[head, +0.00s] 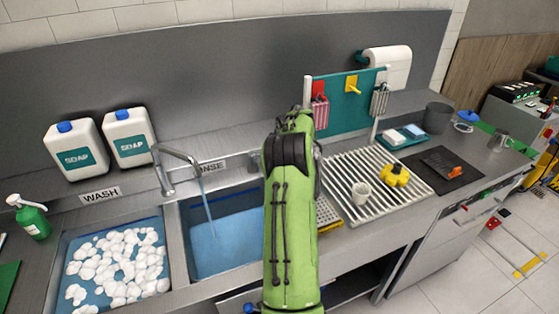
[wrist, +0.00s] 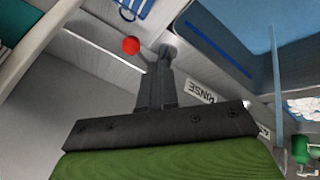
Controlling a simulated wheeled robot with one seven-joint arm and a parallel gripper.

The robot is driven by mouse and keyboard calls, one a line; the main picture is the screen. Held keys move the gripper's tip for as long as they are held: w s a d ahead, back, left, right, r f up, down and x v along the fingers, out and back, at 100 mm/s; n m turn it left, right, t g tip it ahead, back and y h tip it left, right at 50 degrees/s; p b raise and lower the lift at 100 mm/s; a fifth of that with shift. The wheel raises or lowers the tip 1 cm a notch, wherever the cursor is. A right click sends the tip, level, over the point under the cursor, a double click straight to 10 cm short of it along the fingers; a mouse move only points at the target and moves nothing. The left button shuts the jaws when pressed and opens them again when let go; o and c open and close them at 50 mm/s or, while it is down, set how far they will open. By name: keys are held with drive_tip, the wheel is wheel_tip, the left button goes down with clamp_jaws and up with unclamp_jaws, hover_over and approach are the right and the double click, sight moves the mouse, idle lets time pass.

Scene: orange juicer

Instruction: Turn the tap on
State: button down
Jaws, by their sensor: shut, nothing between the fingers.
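The metal tap (head: 166,168) stands behind the sinks in the head view. A stream of water (head: 208,208) runs from its spout into the right, rinse basin (head: 225,262). My gripper (wrist: 167,52) is shut and empty in the wrist view, close to the RINSE label (wrist: 200,92). A red round knob (wrist: 131,45) lies just left of the fingertips, apart from them in the picture. I cannot tell whether it belongs to the tap. In the head view my arm hides the gripper and the knob.
The wash basin (head: 70,250) holds white foam. Two soap jugs (head: 75,150) stand behind it.

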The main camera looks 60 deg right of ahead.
drive_tip(key=v, duration=0.6)
drive_tip(key=shift+w+r, duration=0.25)
drive_tip(key=shift+r, duration=0.15)
